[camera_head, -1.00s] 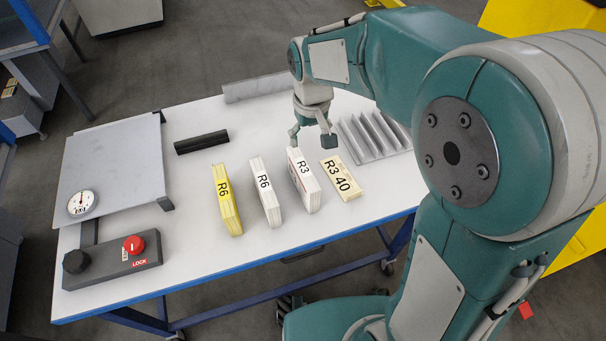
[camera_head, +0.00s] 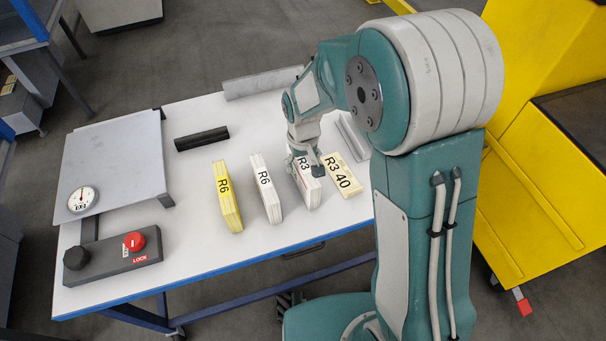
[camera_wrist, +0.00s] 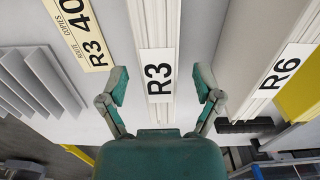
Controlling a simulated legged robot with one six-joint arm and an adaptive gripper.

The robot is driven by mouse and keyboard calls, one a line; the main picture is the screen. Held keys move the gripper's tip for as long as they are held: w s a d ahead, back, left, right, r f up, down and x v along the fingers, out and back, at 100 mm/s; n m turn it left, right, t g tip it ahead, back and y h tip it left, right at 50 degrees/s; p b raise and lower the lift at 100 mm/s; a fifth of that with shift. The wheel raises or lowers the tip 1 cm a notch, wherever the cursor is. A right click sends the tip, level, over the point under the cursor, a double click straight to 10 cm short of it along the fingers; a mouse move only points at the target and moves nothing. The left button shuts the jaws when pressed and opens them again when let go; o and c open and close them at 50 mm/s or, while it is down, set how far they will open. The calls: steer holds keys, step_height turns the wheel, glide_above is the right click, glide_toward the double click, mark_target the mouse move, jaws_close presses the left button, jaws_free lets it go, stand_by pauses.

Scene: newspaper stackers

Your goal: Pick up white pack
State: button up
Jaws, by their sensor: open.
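A white pack labelled R3 (camera_head: 309,191) stands upright on the white table, its far part hidden by my gripper. My gripper (camera_head: 305,163) is low over the far end of this pack. In the wrist view, my gripper (camera_wrist: 161,88) is open, one finger on each side of the R3 pack (camera_wrist: 156,30), with gaps to both sides. A second white pack, labelled R6 (camera_head: 266,190), stands upright to the left; it also shows in the wrist view (camera_wrist: 283,75), right of the fingers.
A yellow R6 pack (camera_head: 227,197) stands further left. A cream R3 40 card (camera_head: 341,174) lies just right of the R3 pack. A grey ribbed rack (camera_head: 353,138) is partly hidden behind my arm. A black bar (camera_head: 202,140) lies at the back left.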

steer(key=shift+f, duration=0.25)
jaws_close()
steer(key=shift+r, duration=0.15)
step_height(320, 180, up, 10)
steer(key=shift+f, duration=0.1)
stand_by(0.3)
